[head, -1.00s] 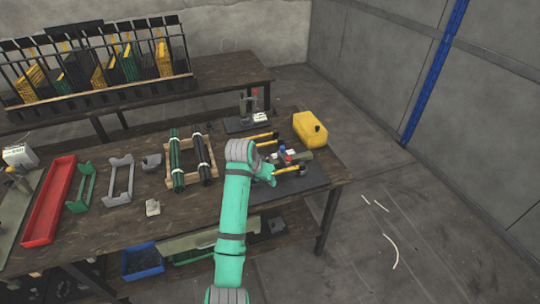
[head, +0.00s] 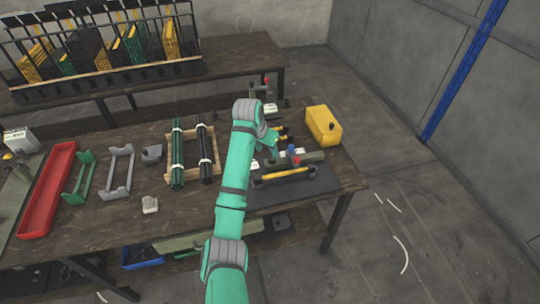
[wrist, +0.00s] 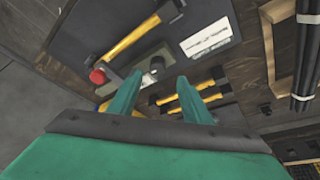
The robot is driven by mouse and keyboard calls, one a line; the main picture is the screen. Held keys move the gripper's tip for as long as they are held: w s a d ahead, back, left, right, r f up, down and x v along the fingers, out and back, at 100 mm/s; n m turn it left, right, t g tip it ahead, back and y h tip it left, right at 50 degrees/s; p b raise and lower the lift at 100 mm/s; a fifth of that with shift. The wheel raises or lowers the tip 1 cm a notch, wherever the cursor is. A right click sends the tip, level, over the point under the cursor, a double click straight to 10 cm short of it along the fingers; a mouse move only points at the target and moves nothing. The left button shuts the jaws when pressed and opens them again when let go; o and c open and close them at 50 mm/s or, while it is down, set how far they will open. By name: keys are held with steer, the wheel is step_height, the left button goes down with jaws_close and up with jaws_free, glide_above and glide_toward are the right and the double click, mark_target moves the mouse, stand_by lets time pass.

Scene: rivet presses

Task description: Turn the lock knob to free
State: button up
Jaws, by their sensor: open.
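A rivet press with a grey-green body (head: 308,157) stands on a dark mat at the table's right end. In the wrist view a red knob (wrist: 98,77) is left of the fingers, and a small dark knob (wrist: 157,64) sits on the grey-green body just beyond the fingertips. I cannot tell which is the lock knob or its setting. My gripper (wrist: 159,82) is open and empty; in the head view my wrist partly hides it.
More yellow-handled tools (wrist: 190,100) lie close beside the right finger. A white label plate (wrist: 210,35) is near. A yellow container (head: 323,126) stands behind the press. A wooden rack (head: 212,163) with dark tubes is to the left.

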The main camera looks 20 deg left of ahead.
mark_target(271, 158)
steer(key=x, duration=0.5)
steer(key=shift+s+d+f, duration=0.1)
steer(key=shift+d+f, duration=0.1)
steer(key=shift+d, duration=0.2)
steer(key=shift+w+f, duration=0.3)
steer(key=shift+f, duration=0.25)
steer(key=c, duration=1)
